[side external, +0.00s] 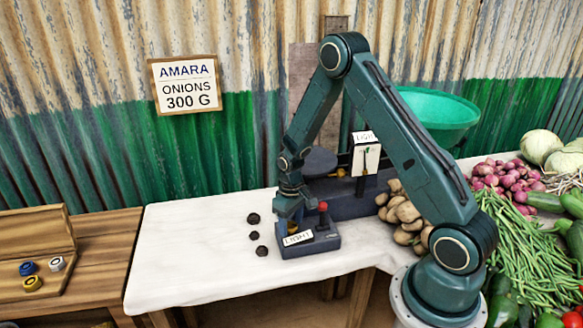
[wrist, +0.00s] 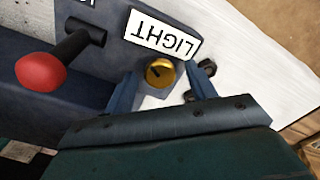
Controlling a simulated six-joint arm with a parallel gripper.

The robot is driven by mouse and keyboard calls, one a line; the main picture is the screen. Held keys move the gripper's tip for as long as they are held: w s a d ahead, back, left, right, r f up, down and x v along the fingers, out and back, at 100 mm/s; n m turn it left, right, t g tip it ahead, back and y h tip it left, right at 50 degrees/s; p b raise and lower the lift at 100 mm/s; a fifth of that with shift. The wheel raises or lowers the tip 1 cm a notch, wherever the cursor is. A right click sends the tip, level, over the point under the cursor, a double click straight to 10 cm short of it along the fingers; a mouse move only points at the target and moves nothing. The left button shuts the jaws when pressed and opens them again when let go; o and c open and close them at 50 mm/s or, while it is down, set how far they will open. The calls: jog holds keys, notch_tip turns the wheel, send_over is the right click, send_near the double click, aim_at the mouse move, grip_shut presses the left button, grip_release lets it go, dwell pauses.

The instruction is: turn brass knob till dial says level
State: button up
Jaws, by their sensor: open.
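The brass knob (wrist: 160,73) is a small round yellow knob with a dark slot mark, beside a white LIGHT label (wrist: 163,36). My gripper (wrist: 166,80) is open, with one finger on each side of the knob. A gap shows between the knob and the right finger; contact on the left is unclear. In the side view my gripper (side external: 289,220) is low over the front block of the balance (side external: 310,246), and its fingers partly hide the knob. The white dial (side external: 366,160) stands behind, with a dark upright pointer. Its exact reading is too small to tell.
A red-tipped lever (wrist: 42,70) stands close to the knob. Several dark weights (side external: 254,236) lie on the white cloth (side external: 190,250) left of the balance. Potatoes (side external: 403,212) are at its right. The cloth's left part is clear.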

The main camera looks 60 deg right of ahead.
jog(key=c, duration=1)
jog(key=shift+m, duration=0.3)
jog(key=m, duration=0.8)
jog(key=o, duration=1)
